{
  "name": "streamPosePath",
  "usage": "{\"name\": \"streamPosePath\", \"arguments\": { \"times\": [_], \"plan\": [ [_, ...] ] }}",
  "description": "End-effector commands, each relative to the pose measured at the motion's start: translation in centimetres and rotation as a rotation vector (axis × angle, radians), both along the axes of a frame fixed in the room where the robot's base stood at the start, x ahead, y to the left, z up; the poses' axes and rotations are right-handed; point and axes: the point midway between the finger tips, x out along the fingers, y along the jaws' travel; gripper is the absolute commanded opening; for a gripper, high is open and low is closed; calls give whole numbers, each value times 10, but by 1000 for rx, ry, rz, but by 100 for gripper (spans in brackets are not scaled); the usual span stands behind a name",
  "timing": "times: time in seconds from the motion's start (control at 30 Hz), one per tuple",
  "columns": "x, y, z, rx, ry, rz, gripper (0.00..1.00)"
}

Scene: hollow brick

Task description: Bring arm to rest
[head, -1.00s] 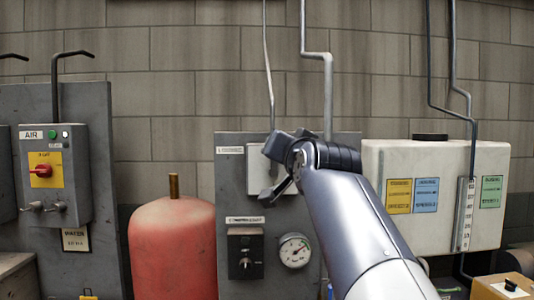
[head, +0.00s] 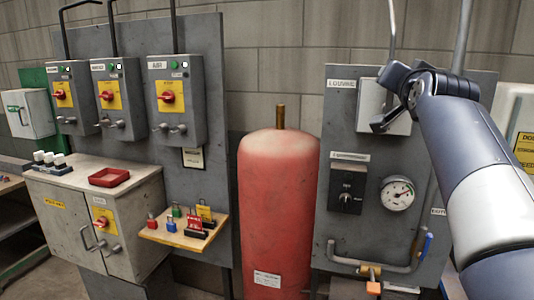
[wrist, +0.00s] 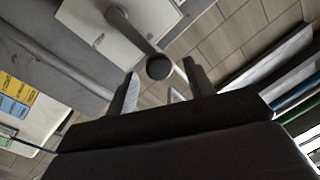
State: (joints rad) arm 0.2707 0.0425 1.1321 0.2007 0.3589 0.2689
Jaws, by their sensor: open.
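My arm reaches up from the lower right in the head view. My gripper (head: 384,102) is open in front of a pale box (head: 369,96) on the grey panel labelled LOUVRE. In the wrist view the two fingers of my gripper (wrist: 162,83) stand apart. A grey lever with a dark round end (wrist: 158,67) shows between and beyond the fingertips, coming from the pale box (wrist: 95,28). The fingers do not appear shut on it; I cannot tell whether they touch it. My gripper hides part of the box in the head view.
A red tank (head: 278,205) stands left of the louvre panel (head: 340,240). A gauge (head: 397,193) and black switch box (head: 347,190) sit below my gripper. Further left are switch boxes (head: 176,100), a padlock shelf (head: 165,232) and a cabinet (head: 95,215) with a red tray (head: 109,177).

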Motion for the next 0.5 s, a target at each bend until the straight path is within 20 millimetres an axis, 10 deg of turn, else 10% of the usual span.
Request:
{"name": "streamPosePath", "arguments": {
  "times": [0.5],
  "plan": [
    [38,-10,2,23,-10,-2,50]
  ]
}}
